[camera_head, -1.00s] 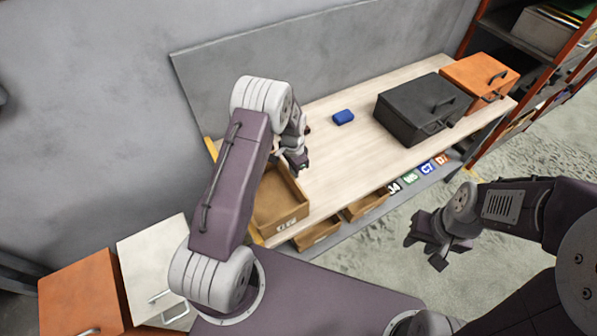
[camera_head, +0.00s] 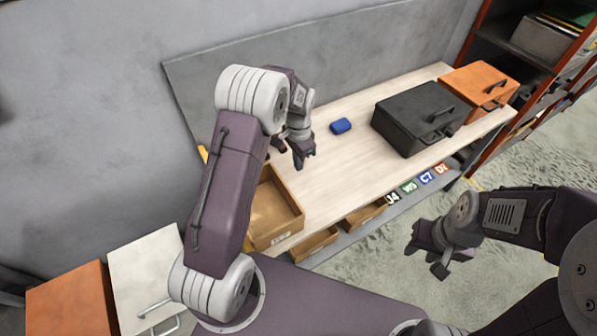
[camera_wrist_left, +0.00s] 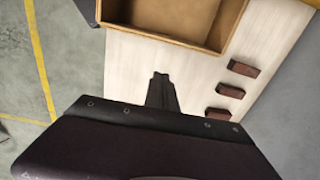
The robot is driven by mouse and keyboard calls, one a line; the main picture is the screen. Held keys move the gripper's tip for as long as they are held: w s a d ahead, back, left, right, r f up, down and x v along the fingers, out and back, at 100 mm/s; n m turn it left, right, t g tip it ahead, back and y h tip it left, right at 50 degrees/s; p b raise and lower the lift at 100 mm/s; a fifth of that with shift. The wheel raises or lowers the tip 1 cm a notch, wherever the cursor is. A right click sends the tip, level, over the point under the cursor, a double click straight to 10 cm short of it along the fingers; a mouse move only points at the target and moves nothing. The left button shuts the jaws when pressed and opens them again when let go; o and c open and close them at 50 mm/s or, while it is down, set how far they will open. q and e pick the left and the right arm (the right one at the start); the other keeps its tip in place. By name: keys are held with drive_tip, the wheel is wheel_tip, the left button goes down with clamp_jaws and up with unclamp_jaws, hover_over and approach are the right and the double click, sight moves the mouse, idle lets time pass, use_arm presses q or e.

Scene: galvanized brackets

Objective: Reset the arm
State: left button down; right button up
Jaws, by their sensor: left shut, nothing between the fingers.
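My left gripper (camera_head: 304,160) is over the left part of the wooden workbench (camera_head: 345,165), to the right of an open cardboard bin. In the left wrist view its fingers (camera_wrist_left: 161,88) are together with nothing between them. My left arm reaches up from the lower left and bends down to the gripper. My right gripper (camera_head: 424,262) is off the bench's front edge, over the concrete floor. Its two fingers are spread apart and hold nothing.
The cardboard bin (camera_head: 298,207) stands at the bench's left end; the left wrist view shows it (camera_wrist_left: 147,37). A blue object (camera_head: 341,125), a black toolbox (camera_head: 415,118) and an orange one (camera_head: 478,84) stand further right.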

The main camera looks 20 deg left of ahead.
use_arm(q)
drive_tip(key=s+d+r+t, duration=0.1)
drive_tip(key=s+r, duration=0.2)
drive_tip(key=r, duration=0.5)
drive_tip(key=s+f+n, duration=0.2)
drive_tip(key=s+n, duration=0.6)
drive_tip(key=s, duration=0.7)
drive_tip(key=shift+s+d+f, duration=0.25)
drive_tip(key=shift+d, duration=0.05)
